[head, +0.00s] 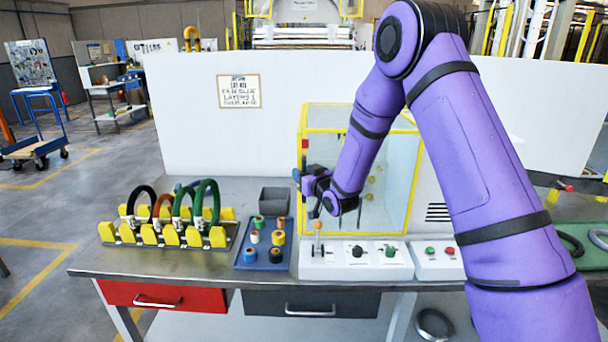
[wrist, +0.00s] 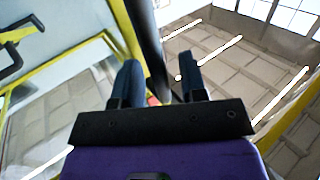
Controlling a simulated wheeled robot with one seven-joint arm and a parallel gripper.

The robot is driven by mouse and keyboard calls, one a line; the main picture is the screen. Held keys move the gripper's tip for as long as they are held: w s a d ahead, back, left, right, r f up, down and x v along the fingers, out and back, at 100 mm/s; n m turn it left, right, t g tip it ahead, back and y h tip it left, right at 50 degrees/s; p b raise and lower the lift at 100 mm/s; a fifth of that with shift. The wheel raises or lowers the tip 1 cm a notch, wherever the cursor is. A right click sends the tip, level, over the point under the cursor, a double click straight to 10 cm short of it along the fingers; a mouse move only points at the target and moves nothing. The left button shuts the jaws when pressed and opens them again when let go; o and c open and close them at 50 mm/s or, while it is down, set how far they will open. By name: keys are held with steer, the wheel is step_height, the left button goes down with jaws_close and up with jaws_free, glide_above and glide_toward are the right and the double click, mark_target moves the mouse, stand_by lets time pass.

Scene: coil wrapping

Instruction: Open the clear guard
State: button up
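The clear guard (head: 400,185) is a see-through panel box with a yellow frame on the bench machine. It looks closed in the head view. My gripper (head: 300,178) is at the guard's front left edge, partly hidden by my own wrist. In the wrist view, the two dark fingers of my gripper (wrist: 161,75) stand apart on either side of a dark upright bar (wrist: 148,35), which seems to be the guard's handle. Slim gaps show beside the bar, so I see no firm grip. The yellow guard frame (wrist: 124,32) runs just left of it.
A control panel (head: 355,262) with a lever and knobs lies below my gripper. A blue tray (head: 241,262) with small spools and a rack of coils (head: 168,235) stand to the left. A grey bin (head: 274,200) sits behind the tray.

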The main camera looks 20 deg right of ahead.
jaws_close()
glide_toward(407, 169)
steer(key=x, duration=0.4)
steer(key=shift+w+a, duration=0.1)
steer(key=shift+w, duration=0.25)
jaws_free()
steer(key=v, duration=1)
steer(key=shift+s, duration=0.4)
steer(key=shift+r, duration=0.1)
